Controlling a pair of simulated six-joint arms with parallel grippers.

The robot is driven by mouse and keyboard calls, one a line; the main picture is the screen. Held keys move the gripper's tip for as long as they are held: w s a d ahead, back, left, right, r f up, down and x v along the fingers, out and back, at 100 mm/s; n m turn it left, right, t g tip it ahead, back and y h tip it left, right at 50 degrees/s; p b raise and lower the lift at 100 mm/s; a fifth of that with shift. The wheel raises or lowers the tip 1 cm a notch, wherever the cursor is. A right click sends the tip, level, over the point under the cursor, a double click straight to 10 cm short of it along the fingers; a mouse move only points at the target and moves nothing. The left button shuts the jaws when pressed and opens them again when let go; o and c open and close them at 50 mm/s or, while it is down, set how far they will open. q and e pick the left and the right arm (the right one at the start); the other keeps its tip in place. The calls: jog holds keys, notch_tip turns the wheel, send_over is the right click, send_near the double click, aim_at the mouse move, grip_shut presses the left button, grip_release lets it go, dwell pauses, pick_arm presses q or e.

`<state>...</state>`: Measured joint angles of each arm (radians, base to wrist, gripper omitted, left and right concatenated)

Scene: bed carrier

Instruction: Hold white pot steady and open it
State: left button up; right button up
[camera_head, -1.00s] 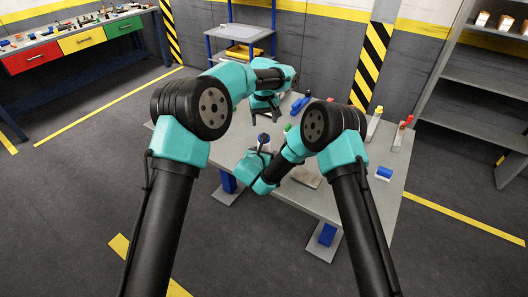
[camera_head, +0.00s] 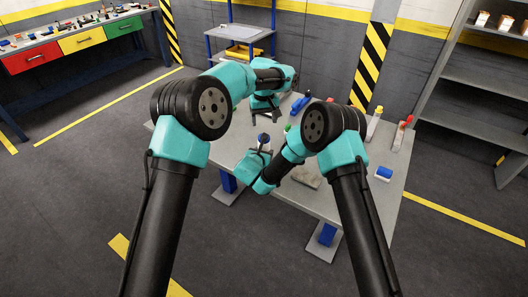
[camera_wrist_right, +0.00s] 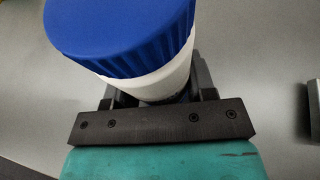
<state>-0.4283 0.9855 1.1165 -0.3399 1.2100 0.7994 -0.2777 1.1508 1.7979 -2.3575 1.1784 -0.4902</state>
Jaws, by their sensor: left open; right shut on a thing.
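The white pot (camera_wrist_right: 166,80) with a ridged blue lid (camera_wrist_right: 122,35) fills the upper left of the right wrist view. In the head view it is small, with its lid (camera_head: 264,137) showing by my right gripper (camera_head: 262,148). My right gripper is shut on the pot's white body, below the lid, with a dark finger on each side; the lid is on. My left gripper (camera_head: 265,115) is open and empty above the table, behind the pot and apart from it. The pot's base is hidden by the right gripper.
A flat item (camera_head: 306,176) lies near my right arm. The table's left part is clear.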

pick_arm(q)
jog(key=m, duration=0.4)
jog(key=shift+m, duration=0.4)
jog(key=m, duration=0.3)
jog(key=shift+m, duration=0.4)
jog(key=m, duration=2.7)
jog(key=shift+f, duration=0.1)
